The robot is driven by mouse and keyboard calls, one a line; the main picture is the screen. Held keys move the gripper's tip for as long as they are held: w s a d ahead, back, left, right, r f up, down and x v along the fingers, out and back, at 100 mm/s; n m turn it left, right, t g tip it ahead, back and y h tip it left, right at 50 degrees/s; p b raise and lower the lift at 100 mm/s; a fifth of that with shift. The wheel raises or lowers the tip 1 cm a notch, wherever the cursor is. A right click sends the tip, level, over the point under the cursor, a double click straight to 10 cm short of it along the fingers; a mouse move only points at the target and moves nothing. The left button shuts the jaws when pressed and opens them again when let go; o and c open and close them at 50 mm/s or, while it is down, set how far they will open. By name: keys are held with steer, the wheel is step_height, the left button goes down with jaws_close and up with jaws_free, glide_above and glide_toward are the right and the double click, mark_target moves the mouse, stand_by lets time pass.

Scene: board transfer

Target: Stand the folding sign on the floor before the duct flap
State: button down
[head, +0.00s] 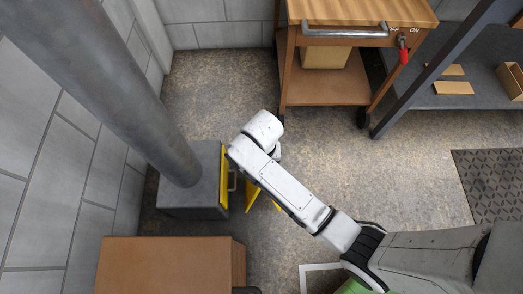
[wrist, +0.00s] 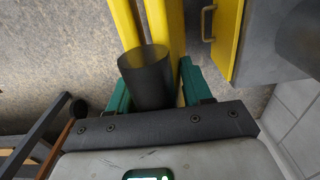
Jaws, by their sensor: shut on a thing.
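The folding sign shows as two yellow panels with a gap between them in the wrist view (wrist: 164,22). A dark grey cylindrical piece at their near end sits between my green fingers. My gripper (wrist: 155,70) is shut on the sign there. In the head view the sign (head: 252,196) is mostly hidden by my arm, with yellow edges showing below it. The duct flap (head: 224,178) is a yellow panel with a handle on the duct's right face. It is just right of the sign in the wrist view (wrist: 227,40). Whether the sign touches the floor cannot be told.
The grey duct box (head: 190,205) stands at the left wall under a thick pipe (head: 120,75). A brown box (head: 165,265) is in front of it. A wooden-topped cart (head: 330,85) and a shelf (head: 470,85) stand at the back.

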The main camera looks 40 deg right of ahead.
steer(key=shift+w+f+b, duration=0.2)
steer(key=shift+f+b, duration=0.45)
steer(key=shift+f, duration=1.15)
steer(key=shift+c, duration=2.4)
jaws_free()
step_height(320, 180, up, 12)
steer(key=p, duration=0.4)
steer(key=shift+p, duration=0.3)
steer(key=s+d+r+n, duration=0.2)
steer(key=s+d+n, duration=0.1)
steer(key=s, duration=0.5)
steer(key=s+d+r+n+t, duration=0.1)
steer(key=s+d+r+n, duration=0.1)
steer(key=s, duration=0.6)
steer(key=d+n, duration=0.1)
steer(key=d, duration=0.1)
steer(key=shift+s+d+r+n, duration=0.15)
steer(key=shift+s+d+n, duration=0.1)
steer(key=shift+d+n, duration=0.15)
